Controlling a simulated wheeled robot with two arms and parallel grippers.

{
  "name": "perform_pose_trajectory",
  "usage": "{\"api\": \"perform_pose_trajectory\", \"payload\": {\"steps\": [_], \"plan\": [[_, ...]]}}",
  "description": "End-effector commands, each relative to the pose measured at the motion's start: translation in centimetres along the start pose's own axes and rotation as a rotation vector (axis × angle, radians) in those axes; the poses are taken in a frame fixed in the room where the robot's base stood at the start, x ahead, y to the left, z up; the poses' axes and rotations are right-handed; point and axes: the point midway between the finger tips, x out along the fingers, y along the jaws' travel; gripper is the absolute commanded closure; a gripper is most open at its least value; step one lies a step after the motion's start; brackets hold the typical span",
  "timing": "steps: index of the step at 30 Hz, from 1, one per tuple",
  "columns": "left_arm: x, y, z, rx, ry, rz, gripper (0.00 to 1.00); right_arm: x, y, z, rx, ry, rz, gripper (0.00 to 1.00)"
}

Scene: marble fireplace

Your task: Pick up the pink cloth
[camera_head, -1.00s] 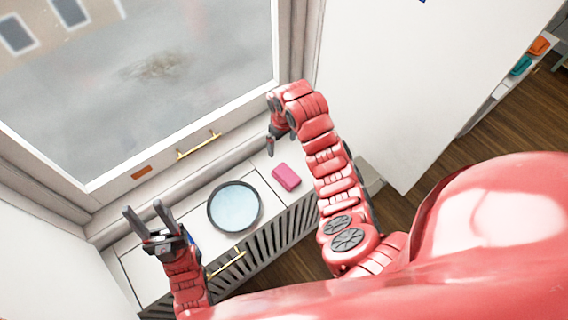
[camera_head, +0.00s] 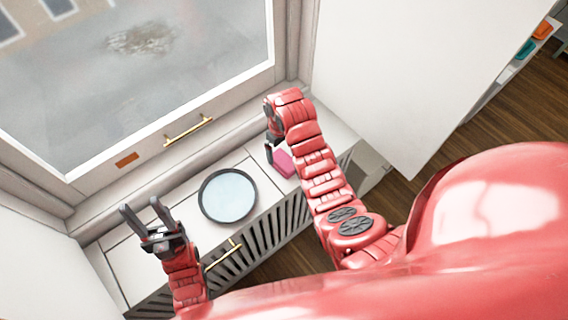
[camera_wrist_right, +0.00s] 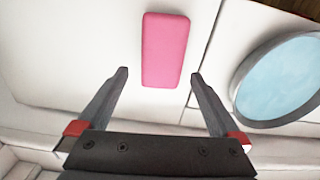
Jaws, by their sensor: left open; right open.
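The pink cloth (camera_head: 285,162) lies folded as a small block on the white cabinet top under the window, partly hidden by my right arm in the head view. In the right wrist view the cloth (camera_wrist_right: 166,50) lies just beyond and between the fingertips. My right gripper (camera_wrist_right: 158,75) is open and empty, its fingers spread wider than the cloth. In the head view my right gripper (camera_head: 269,152) hangs beside the cloth. My left gripper (camera_head: 139,208) is open and empty over the left end of the cabinet top.
A round dark-rimmed tray or mirror (camera_head: 228,195) with a pale blue face lies on the cabinet, left of the cloth. The window frame with a gold handle (camera_head: 189,130) rises behind. A white panel (camera_head: 400,80) stands to the right.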

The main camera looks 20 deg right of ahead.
Motion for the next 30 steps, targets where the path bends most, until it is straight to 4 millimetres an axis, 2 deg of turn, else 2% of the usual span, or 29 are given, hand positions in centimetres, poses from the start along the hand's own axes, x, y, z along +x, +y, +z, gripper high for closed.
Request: {"api": "perform_pose_trajectory", "payload": {"steps": [1,4,6,12,20,30], "plan": [[1.1,-0.1,-0.2,0.000,0.001,0.000,0.50,0.2,-0.2,0.2,-0.001,-0.005,-0.002,0.00],[2.0,-0.1,-0.3,0.000,0.000,0.000,0.50,1.4,-0.4,0.2,-0.001,-0.005,-0.002,0.00],[2.1,-0.1,-0.3,0.000,0.000,0.000,0.50,2.5,-0.3,0.2,0.000,-0.007,-0.003,0.00],[2.4,-0.1,-0.4,0.000,0.000,0.000,0.50,3.9,-0.3,0.1,0.000,-0.003,-0.001,0.00],[2.3,-0.1,-0.4,0.000,0.000,0.000,0.50,4.1,-0.3,0.1,0.000,-0.001,0.000,0.02],[2.3,-0.1,-0.4,0.000,0.000,0.000,0.50,4.1,-0.3,0.1,0.000,0.000,0.000,0.63]]}}
